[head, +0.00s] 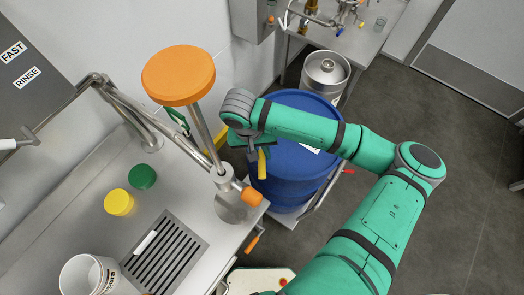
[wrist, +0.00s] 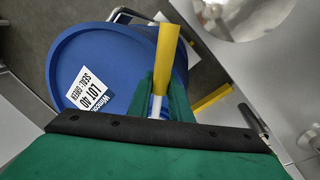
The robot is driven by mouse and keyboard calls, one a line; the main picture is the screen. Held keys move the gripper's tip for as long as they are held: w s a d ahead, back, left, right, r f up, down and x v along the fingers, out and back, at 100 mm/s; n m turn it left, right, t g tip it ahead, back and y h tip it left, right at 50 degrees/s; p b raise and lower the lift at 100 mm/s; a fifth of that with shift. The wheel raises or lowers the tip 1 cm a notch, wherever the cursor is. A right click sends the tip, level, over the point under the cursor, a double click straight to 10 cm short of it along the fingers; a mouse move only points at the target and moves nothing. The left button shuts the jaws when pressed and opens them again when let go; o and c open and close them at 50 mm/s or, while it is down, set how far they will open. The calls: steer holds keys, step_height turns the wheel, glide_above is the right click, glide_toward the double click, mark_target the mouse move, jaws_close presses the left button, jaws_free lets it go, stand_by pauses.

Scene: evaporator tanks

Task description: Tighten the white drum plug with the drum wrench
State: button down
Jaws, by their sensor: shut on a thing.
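My gripper (head: 259,152) is shut on a yellow-handled tool with a pale shaft, which looks like the drum wrench (head: 262,165). In the wrist view the wrench (wrist: 167,58) stands between the green fingers of my gripper (wrist: 164,98). The blue drum (head: 300,165) is behind and below my gripper, beside the counter. Its blue lid, with a printed white label, shows in the wrist view (wrist: 85,60). I cannot make out the white drum plug in either view; my arm and gripper cover part of the lid.
The steel counter (head: 185,195) at left holds an orange-topped post (head: 178,78), yellow (head: 118,202) and green (head: 142,176) caps, a white bucket (head: 88,274) and a drain grate (head: 165,255). A steel keg (head: 325,72) stands behind the drum. Grey floor is free at right.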

steer(key=shift+w+f, duration=0.15)
steer(key=shift+f, duration=0.1)
steer(key=shift+a+m, duration=0.5)
steer(key=shift+a, duration=0.25)
steer(key=shift+d, duration=0.1)
steer(key=shift+m, duration=0.3)
steer(key=shift+a+m+g, duration=0.3)
steer(key=shift+a+m, duration=0.2)
steer(key=shift+a, duration=0.3)
steer(key=shift+a, duration=0.1)
